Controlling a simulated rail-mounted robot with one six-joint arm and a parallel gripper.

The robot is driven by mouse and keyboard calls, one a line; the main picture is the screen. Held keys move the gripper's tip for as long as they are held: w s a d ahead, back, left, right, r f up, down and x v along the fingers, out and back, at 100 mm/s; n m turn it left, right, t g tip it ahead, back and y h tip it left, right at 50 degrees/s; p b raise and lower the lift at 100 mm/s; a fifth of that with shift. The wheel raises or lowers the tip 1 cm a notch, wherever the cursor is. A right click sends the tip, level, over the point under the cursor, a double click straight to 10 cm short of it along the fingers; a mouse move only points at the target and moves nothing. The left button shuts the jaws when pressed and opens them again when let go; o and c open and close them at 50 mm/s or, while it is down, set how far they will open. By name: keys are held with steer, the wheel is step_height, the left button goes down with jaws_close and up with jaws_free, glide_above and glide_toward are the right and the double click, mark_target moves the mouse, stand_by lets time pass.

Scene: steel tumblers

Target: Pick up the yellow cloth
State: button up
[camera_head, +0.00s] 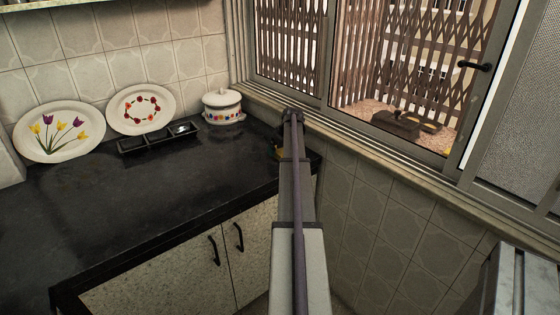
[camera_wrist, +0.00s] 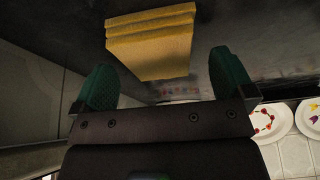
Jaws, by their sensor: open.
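The yellow cloth (camera_wrist: 152,45) is a folded, layered block on the dark worktop in the wrist view. My gripper (camera_wrist: 163,62) has its two green fingers spread wide and empty. The cloth shows beyond and between the fingertips, with no visible contact. In the head view my arm covers most of this spot, and only a small yellowish patch (camera_head: 279,152) shows left of the arm by the counter's right end. The fingers are not clear in that view.
The black counter (camera_head: 130,215) is mostly clear. A tulip plate (camera_head: 60,147), a red-flower plate (camera_head: 141,122), a black divided tray (camera_head: 158,140) and a lidded white pot (camera_head: 222,106) stand along the back wall. The window sill (camera_head: 385,160) runs close to the right of my arm.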

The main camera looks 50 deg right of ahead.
mark_target(280, 150)
steer(key=shift+x, duration=0.8)
steer(key=shift+s+r, duration=0.1)
steer(key=shift+r, duration=0.15)
steer(key=shift+f, duration=0.15)
steer(key=c, duration=1)
step_height(280, 150, up, 11)
steer(key=p, duration=1.1)
steer(key=shift+a, duration=0.1)
